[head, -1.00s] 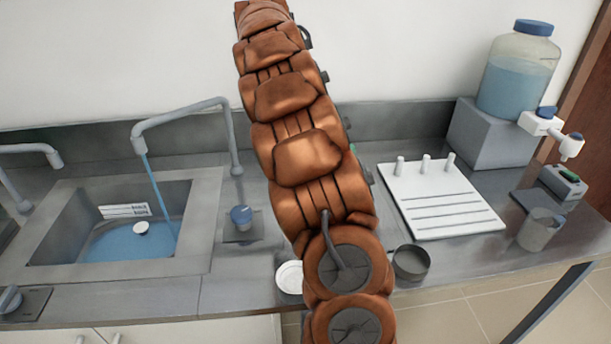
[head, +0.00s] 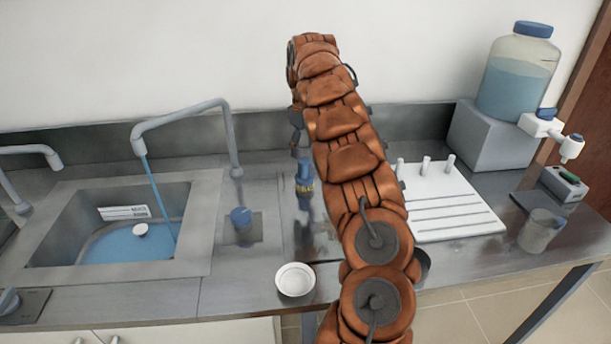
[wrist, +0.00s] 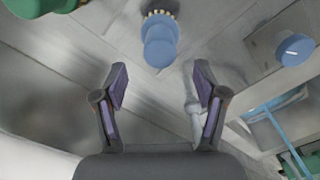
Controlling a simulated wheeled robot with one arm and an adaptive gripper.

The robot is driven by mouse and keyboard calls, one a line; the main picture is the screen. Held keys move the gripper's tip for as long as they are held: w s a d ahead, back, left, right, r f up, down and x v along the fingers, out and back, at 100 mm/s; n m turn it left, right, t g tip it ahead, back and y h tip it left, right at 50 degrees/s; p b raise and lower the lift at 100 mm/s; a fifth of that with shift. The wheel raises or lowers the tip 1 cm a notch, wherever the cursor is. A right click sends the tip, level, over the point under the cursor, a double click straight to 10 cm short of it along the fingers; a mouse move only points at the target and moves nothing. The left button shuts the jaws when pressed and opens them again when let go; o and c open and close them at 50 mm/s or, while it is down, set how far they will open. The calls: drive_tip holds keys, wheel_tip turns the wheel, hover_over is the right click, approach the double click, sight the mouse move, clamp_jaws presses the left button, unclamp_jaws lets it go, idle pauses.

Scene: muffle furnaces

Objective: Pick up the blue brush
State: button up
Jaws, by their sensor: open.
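The blue brush (head: 304,172), with a pale yellowish bristle ring, is on the steel bench between the sink tap and my arm in the head view. It also shows at the top middle of the wrist view (wrist: 160,45). My gripper (wrist: 160,82) is open and empty, its two fingers spread apart. The brush lies ahead of the fingertips, roughly centred between them, and is not between the fingers. In the head view my gripper is mostly hidden beside and behind my arm.
A green object (wrist: 40,6) sits left of the brush in the wrist view. A blue tap knob (head: 241,218) and the sink (head: 200,215) are to the left. A white dish (head: 295,280) is near the front edge. A white rack (head: 445,205) is right.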

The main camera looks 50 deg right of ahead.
sight(305, 160)
drive_tip(key=shift+s+f+p, duration=0.1)
drive_tip(key=shift+f+p, duration=0.9)
drive_tip(key=shift+f, duration=1.85)
clamp_jaws()
